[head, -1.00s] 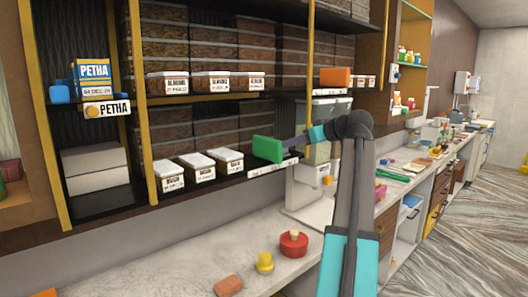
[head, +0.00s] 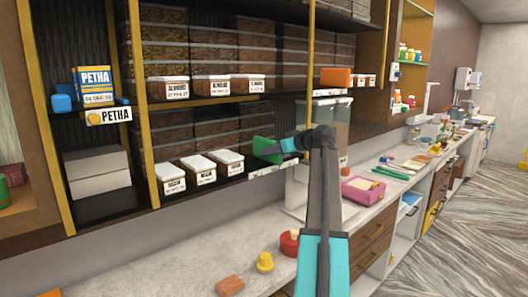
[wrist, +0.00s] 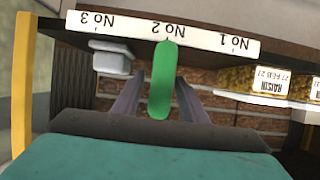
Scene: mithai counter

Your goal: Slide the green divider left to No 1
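The green divider (head: 264,151) stands on the lower shelf, just right of the white-lidded boxes. In the wrist view the green divider (wrist: 160,85) is at the No 2 mark of the white label strip (wrist: 215,38), which appears upside down with No 1 at right and No 3 at left. My gripper (wrist: 160,100) is open, with one finger on each side of the divider and a visible gap on both sides. In the head view my gripper (head: 276,150) reaches in from the right at the divider; its fingertips are hard to make out.
Several white-lidded boxes (head: 198,170) stand left of the divider; a Raisin label (wrist: 269,83) shows on the No 1 side. A grey-white object (wrist: 110,58) lies on the No 3 side. A yellow post (head: 310,70) rises near my arm. The counter (head: 130,270) below has loose objects.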

